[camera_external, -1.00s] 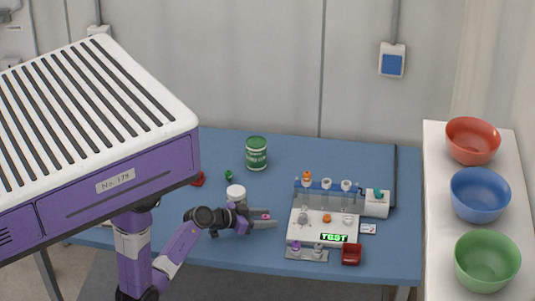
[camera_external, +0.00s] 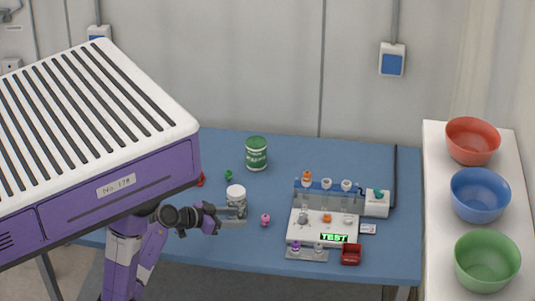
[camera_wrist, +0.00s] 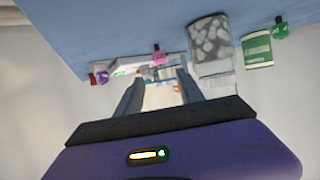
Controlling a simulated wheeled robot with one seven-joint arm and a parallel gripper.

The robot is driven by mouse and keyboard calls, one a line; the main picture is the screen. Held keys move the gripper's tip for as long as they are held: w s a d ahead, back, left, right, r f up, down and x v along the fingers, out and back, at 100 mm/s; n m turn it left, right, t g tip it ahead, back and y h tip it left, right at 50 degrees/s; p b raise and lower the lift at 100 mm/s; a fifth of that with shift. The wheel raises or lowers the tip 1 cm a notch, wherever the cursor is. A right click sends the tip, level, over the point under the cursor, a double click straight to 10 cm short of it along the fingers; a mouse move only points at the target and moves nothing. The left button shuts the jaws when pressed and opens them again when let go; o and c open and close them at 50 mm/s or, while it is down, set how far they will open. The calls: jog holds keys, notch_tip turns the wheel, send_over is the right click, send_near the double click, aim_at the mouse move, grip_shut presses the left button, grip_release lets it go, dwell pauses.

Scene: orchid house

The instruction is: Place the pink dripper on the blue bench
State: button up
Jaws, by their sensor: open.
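The pink dripper (camera_external: 265,220) stands by itself on the blue bench (camera_external: 345,278), left of the white test device. It also shows in the wrist view (camera_wrist: 159,56), ahead of my fingertips. My gripper (camera_external: 246,222) is open and empty, just left of the pink dripper and apart from it. In the wrist view my two fingers (camera_wrist: 160,88) are spread with nothing held between them.
A white-lidded jar (camera_external: 236,195) stands close behind my gripper. The test device (camera_external: 310,237) with a vial rack is to the right. A green tin (camera_external: 257,154), a small green dripper (camera_external: 228,175) and a dark red box (camera_external: 351,255) are also on the bench.

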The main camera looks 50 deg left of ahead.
jog(key=shift+s, duration=0.15)
jog(key=s+f, duration=0.1)
jog(key=s+d+f+n+y, duration=0.1)
jog(key=s, duration=0.1)
jog(key=s+f+y, duration=0.1)
jog(key=shift+s+d+f+n+g, duration=0.25)
jog(key=shift+d+n+g, duration=0.05)
jog(key=shift+d+g, duration=0.1)
jog(key=shift+n+y, duration=0.5)
jog(key=shift+y, duration=0.1)
jog(key=s, duration=0.1)
jog(key=s+d, duration=0.1)
jog(key=s, duration=0.1)
jog(key=s+d, duration=0.1)
jog(key=s, duration=0.1)
jog(key=shift+f, duration=0.25)
jog(key=s+d+r+t+h, duration=0.1)
jog(key=s+d+r+t, duration=0.1)
jog(key=s+d+r, duration=0.5)
jog(key=s+r, duration=0.1)
jog(key=s, duration=0.1)
jog(key=shift+s+m, duration=0.4)
